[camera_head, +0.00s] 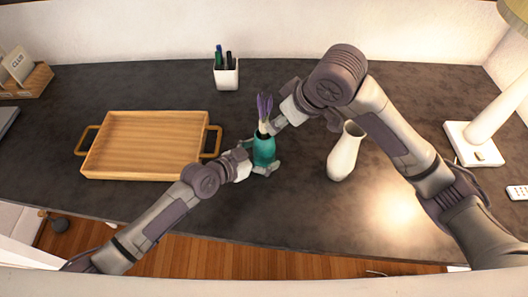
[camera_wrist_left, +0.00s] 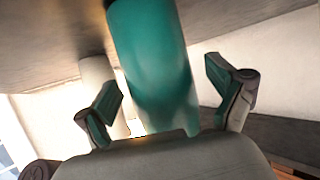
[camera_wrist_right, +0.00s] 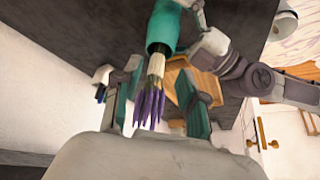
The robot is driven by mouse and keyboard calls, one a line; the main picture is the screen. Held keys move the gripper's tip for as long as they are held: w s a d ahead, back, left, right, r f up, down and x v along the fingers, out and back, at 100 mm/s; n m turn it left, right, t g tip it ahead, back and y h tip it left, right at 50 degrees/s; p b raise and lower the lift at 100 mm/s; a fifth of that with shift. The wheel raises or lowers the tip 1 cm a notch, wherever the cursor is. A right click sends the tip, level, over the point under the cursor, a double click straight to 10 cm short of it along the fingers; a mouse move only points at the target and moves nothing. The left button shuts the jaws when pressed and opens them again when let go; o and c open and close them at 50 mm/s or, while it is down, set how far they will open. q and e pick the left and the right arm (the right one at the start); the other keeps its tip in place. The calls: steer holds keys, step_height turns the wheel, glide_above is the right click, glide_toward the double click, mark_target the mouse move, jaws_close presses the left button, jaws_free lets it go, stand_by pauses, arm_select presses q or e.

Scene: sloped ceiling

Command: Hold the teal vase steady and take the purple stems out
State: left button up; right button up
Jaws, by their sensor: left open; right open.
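The teal vase (camera_head: 264,152) stands on the dark desktop near the middle, with the purple stems (camera_head: 264,106) rising from its mouth. My left gripper (camera_head: 262,166) is open at the vase, which stands between its fingers; the left wrist view shows the vase (camera_wrist_left: 155,60) between the spread fingers (camera_wrist_left: 168,100). My right gripper is open around the stems; in the right wrist view the purple tips (camera_wrist_right: 150,104) lie between its fingers (camera_wrist_right: 155,95). The pale lower stems enter the vase mouth (camera_wrist_right: 163,42). In the head view my right arm hides much of its gripper.
A wooden tray (camera_head: 98,172) lies to the left. A white pen cup (camera_head: 227,76) stands behind. A white vase (camera_head: 344,155) stands right of the teal vase, below my right arm. A lamp (camera_head: 474,143) stands far right.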

arm_select(q)
steer(key=shift+w+d+f, duration=0.1)
steer(key=shift+w+d, duration=0.1)
steer(key=shift+d, duration=0.1)
steer(key=shift+c, duration=0.3)
